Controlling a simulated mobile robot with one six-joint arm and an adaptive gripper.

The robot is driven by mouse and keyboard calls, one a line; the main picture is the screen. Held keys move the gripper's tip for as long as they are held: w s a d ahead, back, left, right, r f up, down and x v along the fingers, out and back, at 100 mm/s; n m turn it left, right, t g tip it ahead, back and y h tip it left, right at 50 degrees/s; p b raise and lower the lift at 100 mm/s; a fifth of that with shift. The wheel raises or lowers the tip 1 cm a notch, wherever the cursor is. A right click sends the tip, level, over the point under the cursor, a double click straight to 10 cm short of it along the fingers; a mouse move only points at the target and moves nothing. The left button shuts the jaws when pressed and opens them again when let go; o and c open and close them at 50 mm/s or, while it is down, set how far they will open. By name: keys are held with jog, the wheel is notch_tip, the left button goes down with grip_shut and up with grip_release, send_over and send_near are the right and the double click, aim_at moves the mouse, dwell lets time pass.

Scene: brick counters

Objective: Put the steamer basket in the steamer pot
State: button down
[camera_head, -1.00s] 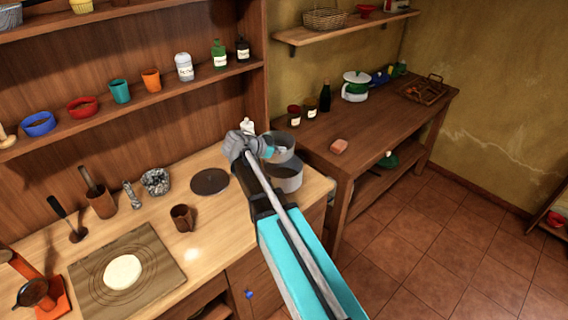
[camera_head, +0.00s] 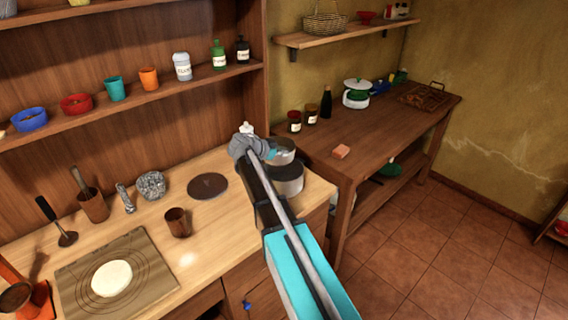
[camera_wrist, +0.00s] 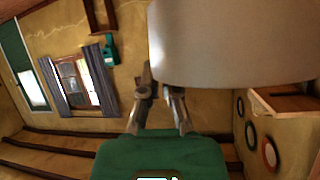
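The steamer basket (camera_head: 284,157), a grey metal cylinder, is at the far right end of the wooden counter in the head view. It is directly over the steamer pot (camera_head: 290,187), a wider grey metal pot on the counter. I cannot tell whether the two touch. My gripper (camera_head: 269,150) is at the basket's left side, partly hidden by my own arm. In the wrist view the basket (camera_wrist: 235,45) fills the upper right, and my gripper (camera_wrist: 160,88) appears shut on its wall. The pot does not show clearly there.
A dark round plate (camera_head: 208,186) and a brown mug (camera_head: 178,222) are on the counter left of the pot. A board with dough (camera_head: 150,290) lies nearer. A darker side table (camera_head: 370,140) stands to the right, with a sponge (camera_head: 341,152) near its edge.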

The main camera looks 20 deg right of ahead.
aim_at(278, 159)
jog(key=shift+w+d+f+b, duration=0.2)
jog(key=shift+w+f+b, duration=0.2)
jog(key=shift+f+b, duration=1.6)
jog(key=shift+f+b, duration=0.45)
jog(key=c, duration=0.8)
grip_release()
jog(key=shift+r, duration=0.15)
jog(key=shift+s+a+r+p, duration=0.1)
jog(key=shift+a+r+p, duration=0.05)
jog(key=shift+r+p, duration=0.5)
jog(key=p+v, duration=0.5)
jog(key=v, duration=0.6)
jog(key=shift+a, duration=0.3)
jog(key=shift+s+f, duration=0.1)
